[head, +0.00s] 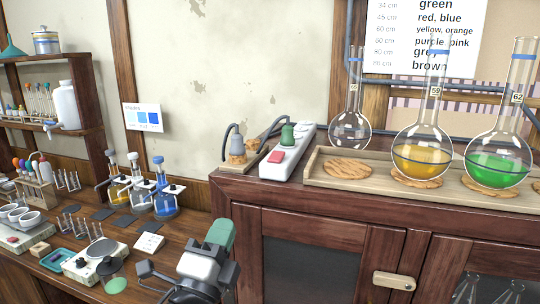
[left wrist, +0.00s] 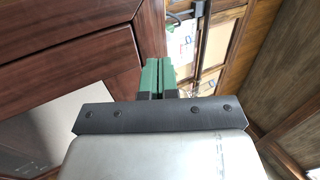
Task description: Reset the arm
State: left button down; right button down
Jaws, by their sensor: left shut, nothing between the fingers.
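My left gripper (head: 219,234) is in the head view at the bottom middle, in front of the left corner of the reddish wooden cabinet (head: 330,197). Its green fingers also show in the left wrist view (left wrist: 159,76), side by side and shut with nothing between them. The gripper is apart from the glassware and the power strip. My right gripper is in neither view.
On the cabinet, a wooden tray (head: 315,174) holds flasks on cork rings, one yellow (head: 422,160), one green (head: 496,168). A white power strip (head: 289,152) lies beside it. The left bench (head: 70,283) is crowded with bottles, racks and a small balance.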

pick_arm(q)
jog(key=s+a+f+n+g+y, duration=0.2)
jog(key=s+a+f+n+g, duration=0.15)
jog(key=f, duration=0.45)
jog(key=s+a+f+n+g+y, duration=0.2)
jog(key=a+f+n+g+y, duration=0.1)
jog(key=f+n, duration=0.3)
jog(key=s+a+f+n+g+y, duration=0.2)
jog(key=s+a+f+n+g, duration=0.15)
jog(key=f, duration=0.55)
jog(key=s+a+f+n+g, duration=0.1)
jog(key=s+f+n+g, duration=0.3)
jog(key=s, duration=0.5)
jog(key=s+a+f+n+g, duration=0.25)
jog(key=s+f+g, duration=0.25)
jog(key=s+f, duration=0.3)
notch_tip(320, 180, down, 23)
jog(key=d+g, duration=0.1)
jog(key=s+a+f+g, duration=0.1)
jog(key=s+a+f, duration=0.2)
jog(key=s+f, duration=1.4)
jog(key=shift+s+f, duration=0.2)
jog(key=shift+m, duration=0.25)
